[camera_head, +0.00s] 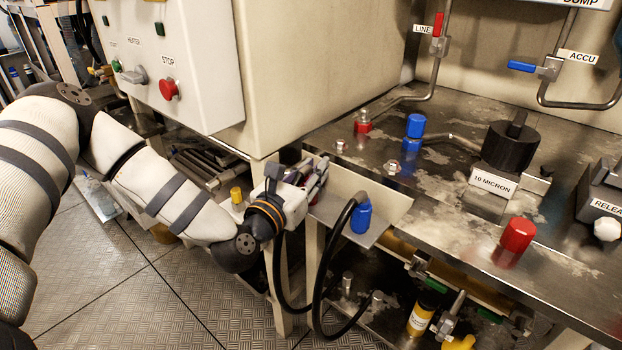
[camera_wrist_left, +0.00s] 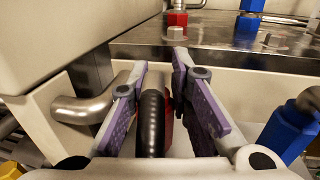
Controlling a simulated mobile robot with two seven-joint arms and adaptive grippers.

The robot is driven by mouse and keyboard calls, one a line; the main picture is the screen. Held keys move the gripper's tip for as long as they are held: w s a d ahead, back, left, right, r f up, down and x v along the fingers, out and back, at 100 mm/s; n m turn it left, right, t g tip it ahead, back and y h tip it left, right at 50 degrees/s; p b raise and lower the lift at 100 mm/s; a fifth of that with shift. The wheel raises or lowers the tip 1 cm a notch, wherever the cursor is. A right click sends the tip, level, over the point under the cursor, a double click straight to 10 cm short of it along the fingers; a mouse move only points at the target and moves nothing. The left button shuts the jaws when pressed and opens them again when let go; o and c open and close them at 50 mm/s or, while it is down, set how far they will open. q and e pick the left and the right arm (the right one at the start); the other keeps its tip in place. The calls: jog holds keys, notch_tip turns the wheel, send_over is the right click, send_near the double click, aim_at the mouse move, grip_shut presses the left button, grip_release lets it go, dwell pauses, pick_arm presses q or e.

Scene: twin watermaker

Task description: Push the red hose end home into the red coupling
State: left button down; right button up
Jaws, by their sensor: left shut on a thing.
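My left gripper (camera_head: 318,172) is at the front edge of the steel bench, low beside the cabinet corner. In the left wrist view its purple-padded fingers (camera_wrist_left: 160,90) stand either side of a black hose (camera_wrist_left: 152,120), closed on the red hose end (camera_wrist_left: 168,125), which is mostly hidden behind the hose. A red fitting with a metal top (camera_head: 362,126), apparently the red coupling, stands on the bench beyond the gripper. It also shows at the top of the left wrist view (camera_wrist_left: 177,18). The hose end is apart from it. My right gripper is not in view.
A blue hose end (camera_head: 361,218) hangs at a bracket right of the gripper. A blue fitting (camera_head: 415,126), a black filter housing (camera_head: 510,148) and a red cap (camera_head: 516,236) stand on the bench. The control cabinet (camera_head: 205,60) rises close on the left.

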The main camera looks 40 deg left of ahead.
pick_arm(q)
jog(key=r, duration=0.3)
jog(key=shift+a+p, duration=0.25)
jog(key=shift+p, duration=0.15)
jog(key=s+d+r+p, duration=0.5)
jog(key=s+d+r, duration=0.4)
jog(key=d+r, duration=0.1)
jog(key=shift+d+p, duration=0.3)
jog(key=shift+d, duration=0.15)
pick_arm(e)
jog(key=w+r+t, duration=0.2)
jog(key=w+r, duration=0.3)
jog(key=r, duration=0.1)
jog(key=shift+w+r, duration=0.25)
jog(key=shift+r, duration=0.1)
